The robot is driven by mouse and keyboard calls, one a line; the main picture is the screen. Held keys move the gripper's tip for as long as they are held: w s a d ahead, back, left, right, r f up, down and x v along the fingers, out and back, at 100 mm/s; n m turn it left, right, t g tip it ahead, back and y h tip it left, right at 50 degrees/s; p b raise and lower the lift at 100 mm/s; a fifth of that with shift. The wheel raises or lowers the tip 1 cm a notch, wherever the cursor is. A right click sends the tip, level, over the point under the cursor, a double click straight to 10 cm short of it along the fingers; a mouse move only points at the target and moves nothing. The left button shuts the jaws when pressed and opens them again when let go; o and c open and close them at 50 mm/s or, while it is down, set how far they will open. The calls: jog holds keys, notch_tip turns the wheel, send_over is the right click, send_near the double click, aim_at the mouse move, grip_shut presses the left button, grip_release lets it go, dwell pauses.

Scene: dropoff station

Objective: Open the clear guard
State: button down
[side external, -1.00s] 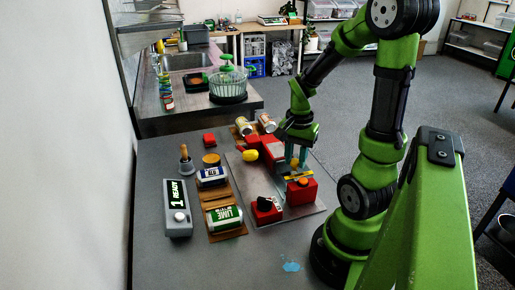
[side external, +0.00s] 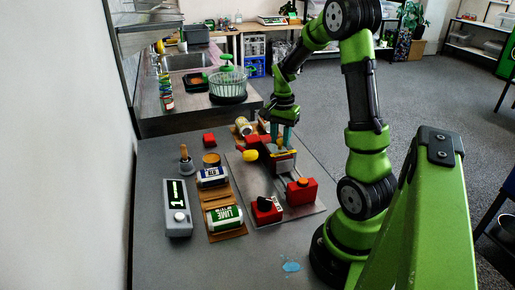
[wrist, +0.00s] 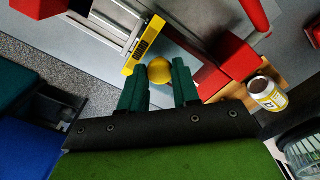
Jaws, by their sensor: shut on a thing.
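The clear guard shows mainly by its yellow strip with dark marks (side external: 284,154), on the red and grey machine (side external: 305,190). In the wrist view the strip (wrist: 140,52) lies just beyond the left finger. A round yellow knob (wrist: 160,71) sits between the two teal fingers. My gripper (side external: 281,146) is shut on this knob, at the machine's back part; it also shows in the wrist view (wrist: 161,88). The clear panel itself is hard to make out.
A yellow lever knob (side external: 250,155) stands left of my gripper. A can (side external: 243,126) lies behind the machine. A black-topped red box (side external: 266,210), a grey READY display (side external: 177,208) and a LIME can (side external: 224,217) are in front and left.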

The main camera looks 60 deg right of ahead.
jog(key=shift+r, duration=0.1)
jog(key=c, duration=0.8)
grip_release()
notch_tip(320, 180, up, 17)
